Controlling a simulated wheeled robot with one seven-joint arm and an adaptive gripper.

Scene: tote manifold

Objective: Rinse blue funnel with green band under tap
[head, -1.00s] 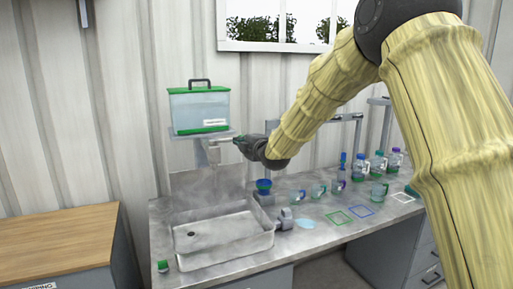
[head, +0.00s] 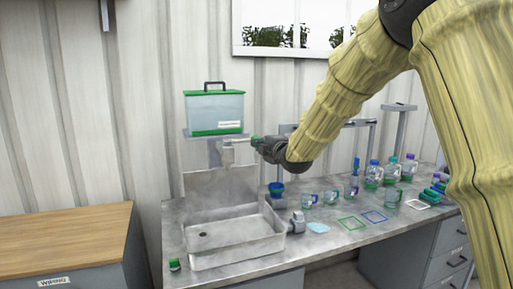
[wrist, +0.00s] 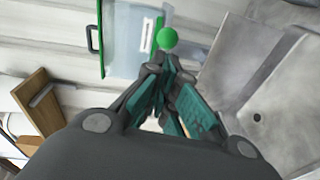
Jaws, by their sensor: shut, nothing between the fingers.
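The blue funnel with a green band (head: 277,188) sits upright on a grey holder just right of the sink, in the head view. The tap (head: 228,152) sticks out below the green-and-clear water tank (head: 214,112), above the sink (head: 272,232). My gripper (head: 258,142) is at the right end of the tap, away from the funnel. In the wrist view its teal-padded fingers are shut and empty, with their tips close to a round green knob (wrist: 168,38). I cannot tell whether they touch it. No water stream can be made out.
Cups and a blue brush (head: 356,165) stand right of the funnel. Several bottles (head: 391,169) are further right. A wooden-topped cabinet (head: 62,240) is at the left.

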